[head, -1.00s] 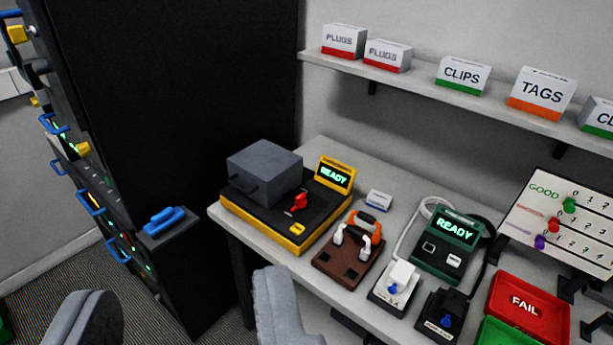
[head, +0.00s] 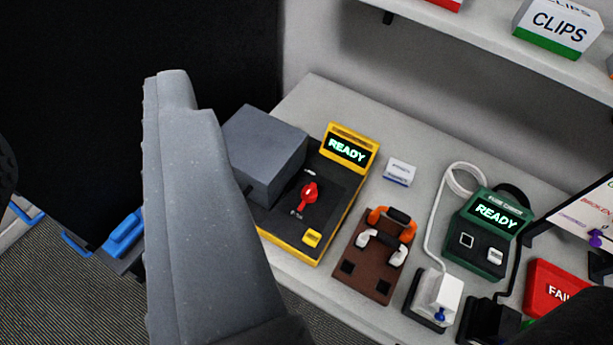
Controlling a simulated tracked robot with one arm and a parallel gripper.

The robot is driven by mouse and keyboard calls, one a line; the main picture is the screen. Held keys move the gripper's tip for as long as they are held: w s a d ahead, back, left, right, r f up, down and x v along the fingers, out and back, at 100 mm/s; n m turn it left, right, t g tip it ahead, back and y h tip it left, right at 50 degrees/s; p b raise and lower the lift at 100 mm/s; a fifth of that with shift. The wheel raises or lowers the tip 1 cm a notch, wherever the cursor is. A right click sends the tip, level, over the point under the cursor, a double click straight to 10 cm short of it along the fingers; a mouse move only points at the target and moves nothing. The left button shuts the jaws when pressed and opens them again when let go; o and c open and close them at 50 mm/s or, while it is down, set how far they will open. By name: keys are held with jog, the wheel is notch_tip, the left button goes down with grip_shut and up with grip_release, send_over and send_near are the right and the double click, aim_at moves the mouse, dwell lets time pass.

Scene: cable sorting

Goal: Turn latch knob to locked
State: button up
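The red latch knob (head: 309,194) sits on the black top of a yellow-edged tester (head: 318,245). Its narrow end points toward the lower left, by a small pale mark; another pale mark lies above it. The marks are too small to read. A grey box-like block (head: 263,152) stands on the tester left of the knob, and the yellow display (head: 347,149) reads READY. One grey finger of my gripper (head: 190,190) fills the left middle of the view, apart from the knob. Nothing shows pressed against this finger, and the other finger is not clearly seen.
Right of the tester are a brown block (head: 368,268) with orange and white plugs, a white adapter (head: 437,295) and a green READY tester (head: 483,234). A shelf (head: 480,32) overhangs behind. A black cabinet (head: 80,90) stands left, with a blue handle (head: 122,234).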

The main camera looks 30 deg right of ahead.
jog(key=shift+o, duration=0.4)
jog(key=shift+s+d, duration=0.1)
jog(key=g+p, duration=0.8)
jog(key=p, duration=0.7)
send_over(313, 191)
jog(key=s+a, duration=0.4)
jog(key=a, duration=0.1)
notch_tip(313, 191, down, 22)
jog(key=s+d+f+g+y+p, duration=0.1)
jog(key=d+f+g+p, duration=0.4)
jog(key=f, duration=0.7)
jog(key=w+f, duration=0.1)
jog(key=f, duration=0.3)
jog(key=w+f+t, duration=0.1)
jog(key=w+f, duration=0.1)
jog(key=f, duration=0.2)
jog(key=w+f+t+p, duration=0.1)
jog(key=f, duration=0.3)
jog(key=shift+w+a+n, duration=0.1)
jog(key=shift+w+n, duration=0.2)
jog(key=shift+w, duration=0.1)
